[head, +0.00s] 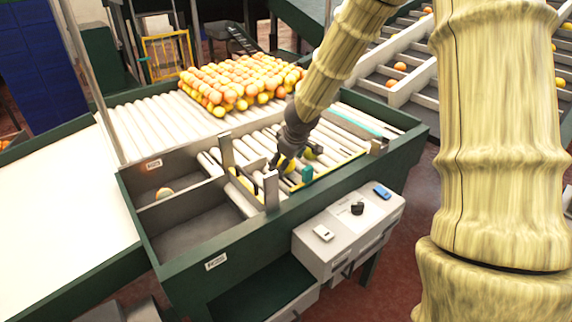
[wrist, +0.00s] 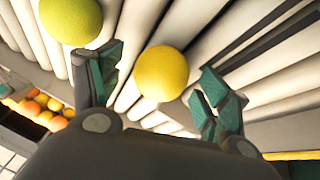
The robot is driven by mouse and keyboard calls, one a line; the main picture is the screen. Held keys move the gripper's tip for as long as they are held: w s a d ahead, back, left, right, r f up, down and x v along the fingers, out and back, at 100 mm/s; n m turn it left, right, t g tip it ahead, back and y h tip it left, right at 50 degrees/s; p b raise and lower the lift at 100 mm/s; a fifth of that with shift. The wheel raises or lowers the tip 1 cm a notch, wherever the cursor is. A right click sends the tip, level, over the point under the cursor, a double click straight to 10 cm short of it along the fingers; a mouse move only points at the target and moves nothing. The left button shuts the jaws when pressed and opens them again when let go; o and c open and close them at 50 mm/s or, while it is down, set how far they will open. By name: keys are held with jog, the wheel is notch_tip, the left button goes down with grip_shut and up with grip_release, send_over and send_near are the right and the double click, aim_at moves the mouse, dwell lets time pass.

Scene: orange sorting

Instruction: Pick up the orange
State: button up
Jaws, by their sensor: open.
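In the wrist view, a round yellow-orange fruit (wrist: 161,73) lies on the pale rollers between the two teal-padded fingers of my gripper (wrist: 160,84). Gaps show on both sides of it, and the fingers are open. A yellow-green fruit (wrist: 71,18) lies outside the left finger, at the top left. In the head view, my gripper (head: 290,172) is low over the near end of the roller table. A small yellowish fruit (head: 310,154) shows beside it, partly hidden by my arm. I cannot tell which of the two wrist-view fruits that is.
A large pile of oranges and yellow fruit (head: 240,82) sits on the rollers behind my gripper. Upright metal posts (head: 271,190) stand close to my gripper. A control box (head: 345,235) is in front.

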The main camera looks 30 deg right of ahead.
jog(key=c, duration=1.2)
jog(key=shift+o, duration=0.2)
jog(key=shift+r, duration=0.1)
